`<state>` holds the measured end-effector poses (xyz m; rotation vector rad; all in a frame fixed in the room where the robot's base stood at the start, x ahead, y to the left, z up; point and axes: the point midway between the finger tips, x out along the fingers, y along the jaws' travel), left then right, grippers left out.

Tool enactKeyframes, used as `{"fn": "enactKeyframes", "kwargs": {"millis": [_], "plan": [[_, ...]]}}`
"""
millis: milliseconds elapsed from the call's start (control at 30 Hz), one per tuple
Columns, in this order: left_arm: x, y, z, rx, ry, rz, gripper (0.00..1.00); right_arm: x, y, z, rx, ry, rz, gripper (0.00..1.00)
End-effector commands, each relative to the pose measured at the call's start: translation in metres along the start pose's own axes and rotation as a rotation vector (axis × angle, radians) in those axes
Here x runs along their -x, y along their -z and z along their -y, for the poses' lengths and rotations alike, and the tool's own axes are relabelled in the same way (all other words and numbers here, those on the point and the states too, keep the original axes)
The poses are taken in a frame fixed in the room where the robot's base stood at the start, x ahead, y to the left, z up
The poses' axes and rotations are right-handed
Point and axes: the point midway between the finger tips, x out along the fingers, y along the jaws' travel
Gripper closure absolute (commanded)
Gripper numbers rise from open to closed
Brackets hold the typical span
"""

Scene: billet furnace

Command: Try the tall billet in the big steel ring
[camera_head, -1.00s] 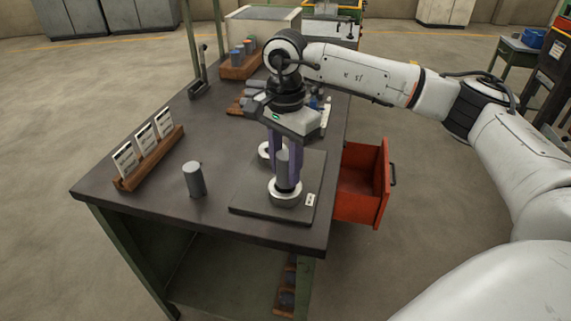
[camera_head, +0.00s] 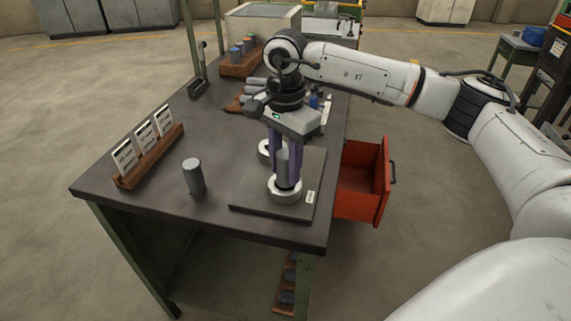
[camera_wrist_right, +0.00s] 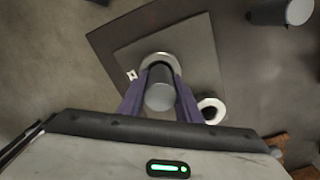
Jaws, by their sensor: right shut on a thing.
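My right gripper (camera_head: 285,176) points straight down over the front steel ring (camera_head: 285,194), with its purple fingers shut on a grey billet (camera_head: 282,163). The billet is upright, and its lower end is at the ring's opening; how deep it sits I cannot tell. The right wrist view shows the billet's round end (camera_wrist_right: 160,97) between the fingers, with the ring (camera_wrist_right: 158,57) around or just below its far end. A second, smaller-looking ring (camera_wrist_right: 212,109) stands beside it on the same dark plate (camera_head: 252,196). My left gripper is not in view.
Another grey billet (camera_head: 194,177) stands upright on the table, left of the plate. A wooden rack with white cards (camera_head: 150,155) is at the left edge. A red drawer (camera_head: 362,190) stands open on the right. Behind are a wooden block with coloured-top pieces (camera_head: 240,62) and several lying billets.

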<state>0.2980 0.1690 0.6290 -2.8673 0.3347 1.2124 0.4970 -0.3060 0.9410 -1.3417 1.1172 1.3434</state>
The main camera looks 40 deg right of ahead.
Motion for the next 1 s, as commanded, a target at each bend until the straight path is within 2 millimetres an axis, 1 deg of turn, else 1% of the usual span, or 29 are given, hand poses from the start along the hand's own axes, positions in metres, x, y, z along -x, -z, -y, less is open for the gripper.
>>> {"fn": "enactKeyframes", "kwargs": {"millis": [1000], "plan": [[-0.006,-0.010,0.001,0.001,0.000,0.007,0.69,-0.012,0.000,0.001,0.000,0.004,0.001,1.00]]}}
